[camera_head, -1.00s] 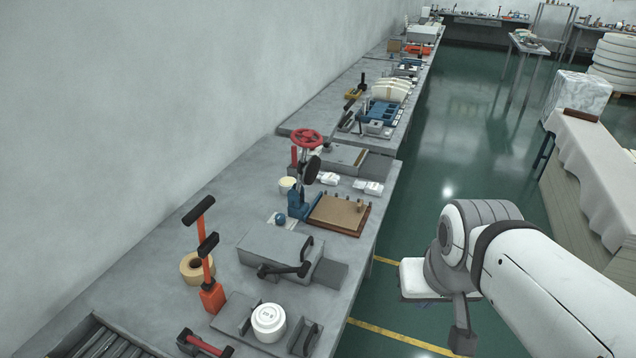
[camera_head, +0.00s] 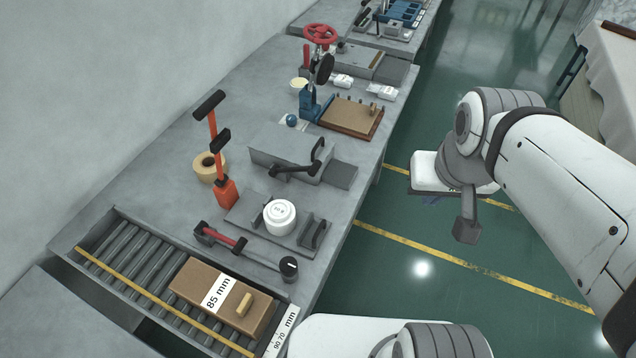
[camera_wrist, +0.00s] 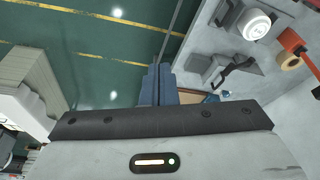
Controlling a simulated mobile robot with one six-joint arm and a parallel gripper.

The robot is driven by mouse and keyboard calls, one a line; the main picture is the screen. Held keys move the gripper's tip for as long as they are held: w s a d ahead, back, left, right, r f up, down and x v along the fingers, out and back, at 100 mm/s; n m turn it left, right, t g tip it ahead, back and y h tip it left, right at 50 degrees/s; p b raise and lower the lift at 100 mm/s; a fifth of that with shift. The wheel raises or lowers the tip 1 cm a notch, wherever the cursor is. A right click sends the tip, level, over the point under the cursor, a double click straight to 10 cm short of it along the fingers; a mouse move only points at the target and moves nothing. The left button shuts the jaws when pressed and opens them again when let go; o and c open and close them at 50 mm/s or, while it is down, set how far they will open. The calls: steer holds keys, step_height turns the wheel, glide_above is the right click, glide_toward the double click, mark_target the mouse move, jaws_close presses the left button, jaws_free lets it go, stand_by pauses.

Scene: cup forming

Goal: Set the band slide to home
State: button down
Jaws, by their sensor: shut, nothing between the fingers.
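No part is plainly labelled as the band slide, so I cannot tell for sure which it is. A grey plate (camera_head: 246,211) carries a white round cup-like piece (camera_head: 280,216) and a dark handle (camera_head: 318,236) at its right end. Behind it is a grey block (camera_head: 268,148) with a black lever (camera_head: 295,168). In front lies a red bar with a black knob (camera_head: 289,267). My gripper (camera_head: 430,200) is over the floor, right of the bench and apart from everything on it. In the wrist view its blue fingers (camera_wrist: 158,75) are shut and empty.
An orange upright tool (camera_head: 224,190) and a tape roll (camera_head: 208,167) stand on the left. A roller tray (camera_head: 120,252) holds a brown box (camera_head: 190,282) marked 85 mm. A blue press (camera_head: 309,103) with a red wheel stands farther back.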

steer(key=c, duration=2.1)
jaws_free()
steer(key=shift+o, duration=0.7)
steer(key=shift+w+a, duration=0.15)
steer(key=o, duration=0.5)
steer(key=w+a+f, duration=0.2)
steer(key=w+a+f+m+g, duration=0.1)
steer(key=w+a+f, duration=0.1)
steer(key=w+a, duration=0.1)
steer(key=w+a+f+g, duration=0.1)
steer(key=w+a+f, duration=0.1)
steer(key=shift+w+a+m, duration=0.15)
steer(key=shift+w+m, duration=0.05)
steer(key=shift+m, duration=0.2)
steer(key=shift+c, duration=0.2)
steer(key=m+g+h, duration=0.2)
glide_toward(319, 228)
steer(key=shift+s+d+f, duration=0.1)
steer(key=shift+d+f, duration=0.1)
steer(key=shift+f, duration=1.1)
steer(key=shift+s+d+f, duration=0.1)
steer(key=shift+d+f, duration=0.1)
steer(key=shift+f, duration=1.1)
steer(key=shift+d+f, duration=0.2)
steer(key=shift+f, duration=1.05)
steer(key=shift+c, duration=0.4)
jaws_close()
